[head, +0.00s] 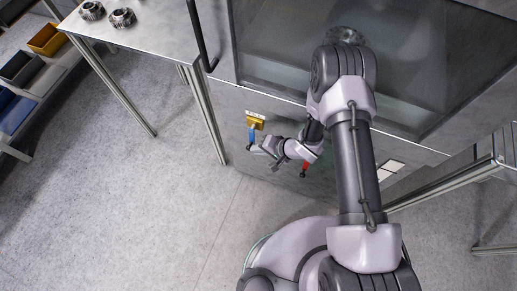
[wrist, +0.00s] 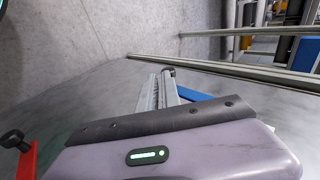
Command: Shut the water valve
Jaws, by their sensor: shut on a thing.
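A brass valve body (head: 255,121) sits on the grey cabinet front in the head view. Its blue lever (head: 252,133) hangs down from it, and the blue lever also shows in the wrist view (wrist: 197,93), beside the fingers. My gripper (head: 254,149) is at the lower end of the blue lever, shut on it; the fingers also show in the wrist view (wrist: 162,88). A red lever (head: 304,168) hangs to the right of my gripper, and it also shows at the left in the wrist view (wrist: 27,162). The fingers hide part of the blue lever.
A small label (head: 254,113) above the brass body is too small to read. A steel table (head: 150,30) with metal gears stands at the upper left. A shelf with coloured bins (head: 47,40) is at the far left. The floor left of the cabinet is clear.

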